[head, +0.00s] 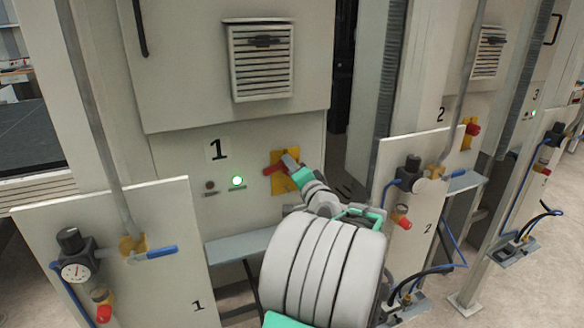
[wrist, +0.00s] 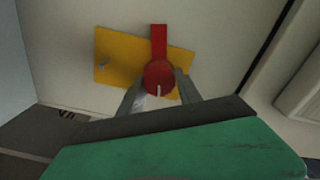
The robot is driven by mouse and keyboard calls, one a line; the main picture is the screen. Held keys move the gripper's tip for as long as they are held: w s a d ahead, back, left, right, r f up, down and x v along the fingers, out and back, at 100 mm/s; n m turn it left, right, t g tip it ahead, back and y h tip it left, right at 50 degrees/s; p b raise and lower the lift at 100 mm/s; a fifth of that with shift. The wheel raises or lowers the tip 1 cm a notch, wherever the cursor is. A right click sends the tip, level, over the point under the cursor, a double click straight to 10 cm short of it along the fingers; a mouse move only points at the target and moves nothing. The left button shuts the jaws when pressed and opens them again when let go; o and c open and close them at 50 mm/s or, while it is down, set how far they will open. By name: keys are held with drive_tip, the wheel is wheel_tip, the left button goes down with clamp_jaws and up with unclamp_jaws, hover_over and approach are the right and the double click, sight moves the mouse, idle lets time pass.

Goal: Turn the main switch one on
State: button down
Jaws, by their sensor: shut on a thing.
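Main switch one is a red rotary handle (head: 273,170) on a yellow plate (head: 279,183), on the cabinet panel marked 1. In the wrist view the red switch (wrist: 159,75) has a round hub with a white mark at its lower edge, and its lever points up in the picture. In the head view the lever points left. My gripper (head: 289,159) is at the switch. In the wrist view its two fingers (wrist: 157,90) lie on either side of the round hub, shut on it. The fingertips are partly hidden behind the hub.
A lit green lamp (head: 237,181) and a dark lamp (head: 210,186) sit left of the plate. A front panel with a gauge (head: 75,271) and blue valve lever (head: 161,252) stands at lower left. Another valve panel (head: 437,175), marked 2, stands right of my arm.

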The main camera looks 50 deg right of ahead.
drive_tip(key=shift+m+p, duration=0.4)
drive_tip(key=shift+m, duration=1.1)
drive_tip(key=c, duration=0.8)
unclamp_jaws()
drive_tip(key=b+v, duration=0.2)
drive_tip(key=v, duration=0.5)
drive_tip(key=shift+s+a, duration=0.15)
drive_tip(key=shift+s, duration=0.25)
drive_tip(key=shift+f, duration=0.1)
